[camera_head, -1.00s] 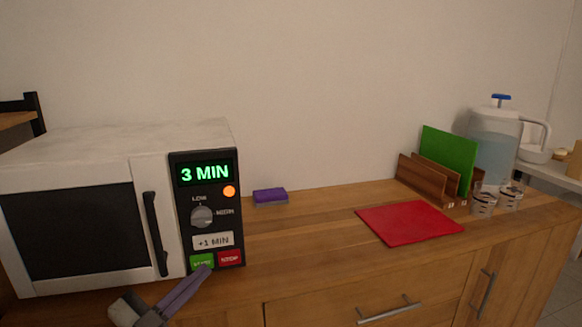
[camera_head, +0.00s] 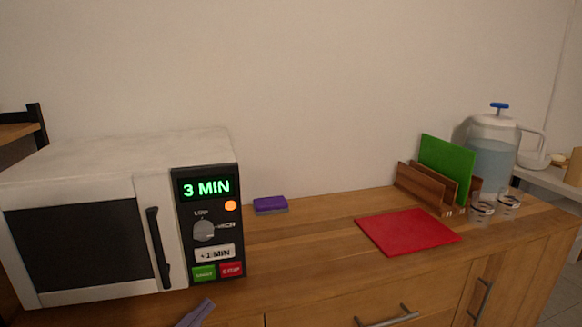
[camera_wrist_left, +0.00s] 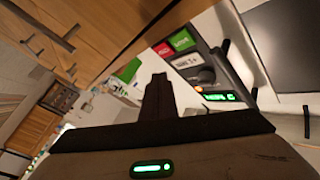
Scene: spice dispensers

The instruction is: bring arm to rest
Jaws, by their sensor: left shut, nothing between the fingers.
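My left gripper (camera_head: 196,314) shows only its tip at the bottom edge of the head view, below the microwave's buttons. Its fingers are together with nothing between them. In the left wrist view the closed fingers (camera_wrist_left: 157,98) point toward the counter front and the microwave panel. The white microwave (camera_head: 150,180) stands on the left of the counter with its door shut. Its display (camera_head: 205,187) reads 3 MIN and an orange light is lit beside the knob (camera_head: 204,230). The green start button (camera_head: 204,273) and red stop button (camera_head: 231,269) are uncovered. My right gripper is not in view.
A purple sponge (camera_head: 270,204) lies right of the microwave on the wooden counter (camera_head: 310,240). A red cutting board (camera_head: 408,231) lies farther right, before a rack with a green board (camera_head: 446,168). Glasses (camera_head: 482,210) and a water pitcher (camera_head: 491,160) stand at the right end.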

